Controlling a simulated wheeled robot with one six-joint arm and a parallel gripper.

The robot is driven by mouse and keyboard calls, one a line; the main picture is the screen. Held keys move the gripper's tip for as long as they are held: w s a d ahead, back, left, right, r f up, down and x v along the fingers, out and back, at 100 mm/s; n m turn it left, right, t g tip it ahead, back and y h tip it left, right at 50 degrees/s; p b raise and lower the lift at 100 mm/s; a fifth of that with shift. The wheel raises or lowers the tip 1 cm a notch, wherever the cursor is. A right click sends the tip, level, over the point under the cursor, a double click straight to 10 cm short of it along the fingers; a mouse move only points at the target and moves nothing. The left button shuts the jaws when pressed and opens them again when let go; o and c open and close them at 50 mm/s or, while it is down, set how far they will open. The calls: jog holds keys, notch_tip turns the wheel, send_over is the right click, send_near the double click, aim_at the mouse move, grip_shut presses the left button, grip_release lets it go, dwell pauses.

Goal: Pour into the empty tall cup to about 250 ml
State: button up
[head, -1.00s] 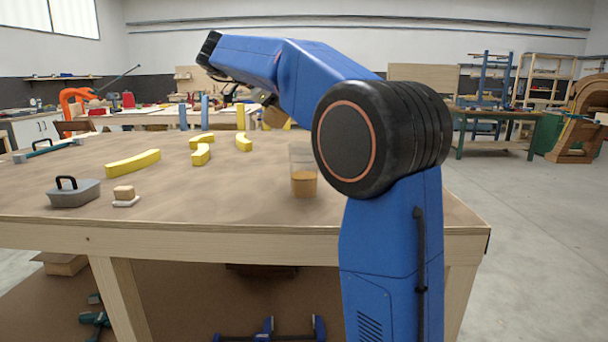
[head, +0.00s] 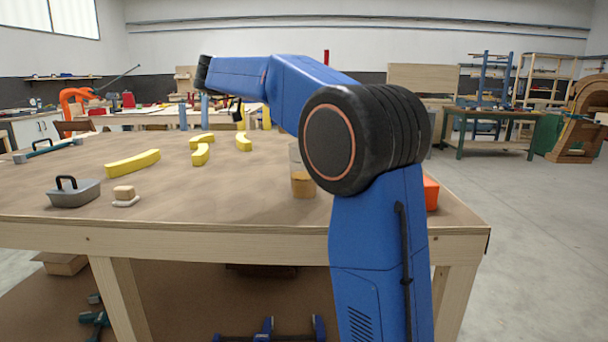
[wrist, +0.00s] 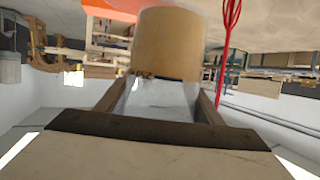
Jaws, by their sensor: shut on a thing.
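In the wrist view my gripper (wrist: 158,98) is shut on a clear vessel (wrist: 160,92), one finger on each side of it. A tan cylindrical section (wrist: 171,45) shows just beyond the fingers; I cannot tell whether it is liquid or a part of the vessel. In the head view a clear tall cup (head: 295,154) stands upright on the table, with amber liquid in its lower part. My arm covers its right side. My gripper and the held vessel are not clearly seen in the head view, and no empty cup is identifiable.
An orange object (head: 431,192) shows behind my arm at the right. The table's middle front is clear.

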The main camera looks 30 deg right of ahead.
jog(key=shift+s, duration=0.15)
jog(key=shift+r, duration=2.45)
